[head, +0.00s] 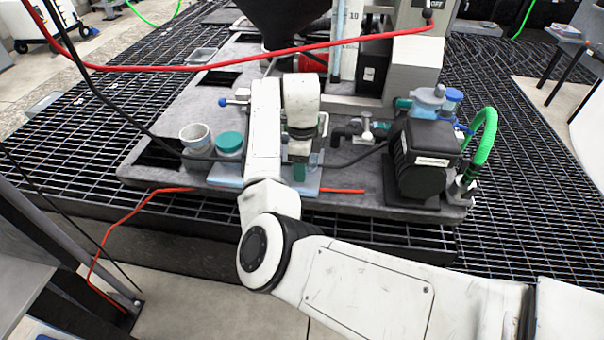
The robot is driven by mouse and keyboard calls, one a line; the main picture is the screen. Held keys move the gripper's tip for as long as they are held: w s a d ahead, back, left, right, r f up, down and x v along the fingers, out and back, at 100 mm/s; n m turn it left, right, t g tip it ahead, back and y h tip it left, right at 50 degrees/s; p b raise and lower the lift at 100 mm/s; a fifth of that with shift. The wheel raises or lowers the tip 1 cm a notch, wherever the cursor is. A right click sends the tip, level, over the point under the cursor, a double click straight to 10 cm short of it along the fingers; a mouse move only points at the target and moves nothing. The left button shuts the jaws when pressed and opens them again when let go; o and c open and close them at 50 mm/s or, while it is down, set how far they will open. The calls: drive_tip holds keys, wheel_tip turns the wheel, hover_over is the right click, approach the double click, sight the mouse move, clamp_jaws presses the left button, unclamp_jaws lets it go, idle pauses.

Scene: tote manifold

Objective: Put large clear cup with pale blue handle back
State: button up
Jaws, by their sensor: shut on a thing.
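My gripper (301,165) points down over the front of the grey platform, just above a pale blue tray (312,186). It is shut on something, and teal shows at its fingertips. A small clear, bluish piece (316,160) shows just right of the fingers; it looks like part of the large clear cup. Most of it is hidden behind my gripper, and I cannot make out its pale blue handle. I cannot tell whether it touches the tray.
Left of my arm stand a whitish cup (195,138) and a teal-lidded jar (229,142). Right are a black motor housing (425,158), blue-topped containers (428,98) and a green hose (486,140). A red hose (200,68) crosses behind. A dark funnel (285,22) hangs at the back.

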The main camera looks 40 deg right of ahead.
drive_tip(key=shift+f, duration=1.4)
drive_tip(key=shift+f, duration=0.1)
drive_tip(key=o, duration=1.4)
